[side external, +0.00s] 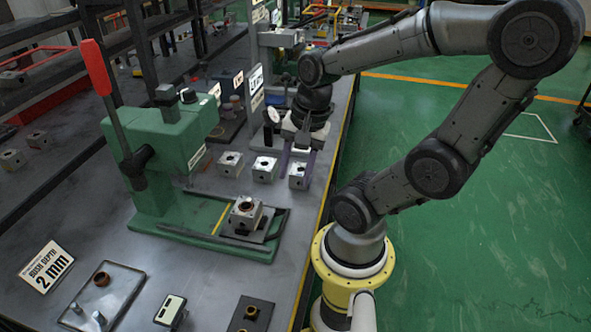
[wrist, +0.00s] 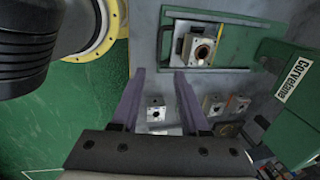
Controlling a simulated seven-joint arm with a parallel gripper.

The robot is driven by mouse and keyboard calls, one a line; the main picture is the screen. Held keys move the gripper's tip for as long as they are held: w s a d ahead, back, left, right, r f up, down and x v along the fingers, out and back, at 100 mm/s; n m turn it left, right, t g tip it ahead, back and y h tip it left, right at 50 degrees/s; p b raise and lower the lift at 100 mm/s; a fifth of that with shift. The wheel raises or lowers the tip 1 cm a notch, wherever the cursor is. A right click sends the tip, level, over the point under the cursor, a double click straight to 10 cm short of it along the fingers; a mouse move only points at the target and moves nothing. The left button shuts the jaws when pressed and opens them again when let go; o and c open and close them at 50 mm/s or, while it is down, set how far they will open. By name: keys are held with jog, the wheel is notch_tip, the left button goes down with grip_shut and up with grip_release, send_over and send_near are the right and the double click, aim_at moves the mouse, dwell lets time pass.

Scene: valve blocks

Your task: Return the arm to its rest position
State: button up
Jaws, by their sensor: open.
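My gripper (side external: 295,170) is open and empty, pointing down above the bench near its right edge. Its two purple fingers also show in the wrist view (wrist: 159,72), spread wide apart. A grey valve block (side external: 299,178) appears between the fingers in both views, and in the wrist view (wrist: 156,108) it looks clear of them. The exact height of the fingertips above the bench is hard to tell.
Two more blocks (side external: 265,170) (side external: 231,163) stand in a row to the left. The green press (side external: 165,150) with a red lever holds a block with a brown bush (side external: 245,212) on its base. A tray (side external: 108,293) lies in front. Green floor is open at right.

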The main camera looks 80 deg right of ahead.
dwell(0.4)
jog(key=w+a+r+n+t, duration=0.2)
jog(key=a+r+n, duration=0.4)
jog(key=n, duration=1.2)
jog(key=shift+w+r+t, duration=0.25)
jog(key=shift+r+t, duration=0.35)
jog(key=shift+t, duration=0.1)
